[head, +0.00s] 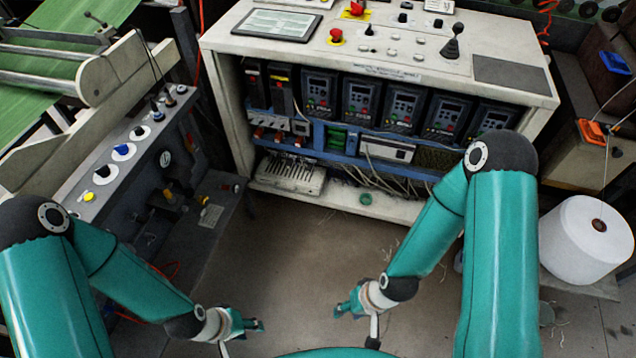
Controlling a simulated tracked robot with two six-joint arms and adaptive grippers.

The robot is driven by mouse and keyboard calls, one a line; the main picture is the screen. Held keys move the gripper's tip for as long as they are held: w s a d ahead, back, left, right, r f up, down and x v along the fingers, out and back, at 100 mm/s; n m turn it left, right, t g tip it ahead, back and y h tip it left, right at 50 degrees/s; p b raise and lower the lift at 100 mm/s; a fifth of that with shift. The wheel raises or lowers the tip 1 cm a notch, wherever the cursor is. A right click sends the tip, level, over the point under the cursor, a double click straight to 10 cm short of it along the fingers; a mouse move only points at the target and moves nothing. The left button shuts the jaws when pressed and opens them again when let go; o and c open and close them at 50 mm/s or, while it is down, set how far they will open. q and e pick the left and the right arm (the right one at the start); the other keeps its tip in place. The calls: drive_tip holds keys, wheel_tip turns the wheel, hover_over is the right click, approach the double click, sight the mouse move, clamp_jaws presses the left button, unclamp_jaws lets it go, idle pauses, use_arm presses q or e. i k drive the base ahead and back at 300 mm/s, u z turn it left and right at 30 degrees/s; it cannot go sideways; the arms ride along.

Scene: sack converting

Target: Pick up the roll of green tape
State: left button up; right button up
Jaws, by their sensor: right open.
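A small green ring, which looks like the roll of green tape (366,198), lies on the bottom shelf of the open control cabinet. It is near the shelf's front edge, with cables just behind it. My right gripper (347,304) is open, with nothing seen in it. It is below the tape in the head view and well apart from it. My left gripper (258,325) is lower left of the tape, over the floor and away from the cabinet. Its fingers are small in the picture, and I cannot tell whether they are apart.
The cabinet (235,140) holds drives, a blue rail (345,158) and loose cables above the bottom shelf. A grey valve panel (140,165) stands at the left. A white roll (575,245) stands at the right. The floor (300,245) before the cabinet is mostly free.

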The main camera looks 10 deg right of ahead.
sight(366, 203)
drive_tip(key=u, duration=0.2)
drive_tip(key=i, duration=1.6)
drive_tip(key=z, duration=0.65)
